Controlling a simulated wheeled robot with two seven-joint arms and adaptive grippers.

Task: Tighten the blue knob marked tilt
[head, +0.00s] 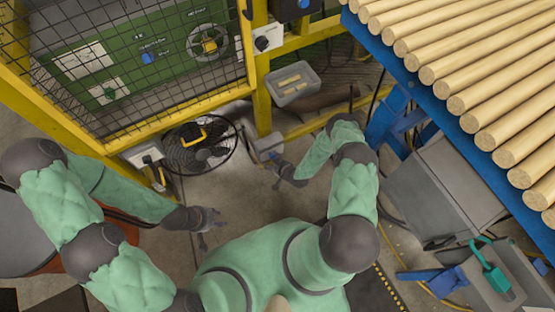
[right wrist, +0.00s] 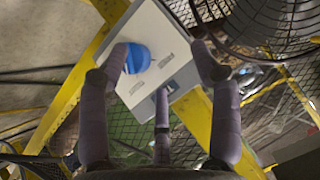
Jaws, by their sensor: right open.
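In the right wrist view a blue knob (right wrist: 138,58) sits on a pale grey box (right wrist: 165,35) fixed to a yellow frame. The box has small labels and a dark switch-like part, but the print is too blurred to read. My right gripper (right wrist: 163,62) is open, its fingers spread in front of the box. The left finger in that view overlaps the knob's edge; I cannot tell if it touches. In the head view my right gripper (head: 280,176) is just below a small grey box (head: 268,147). My left gripper (head: 207,222) is empty over the floor, its fingers apart.
Other blue knobs show on the green panel (head: 148,57) behind mesh and on a top box (head: 304,4). A black fan (head: 197,146) stands by the yellow fence post (head: 262,110). A grey bin (head: 295,84) lies behind. Wooden rods (head: 480,75) fill the right.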

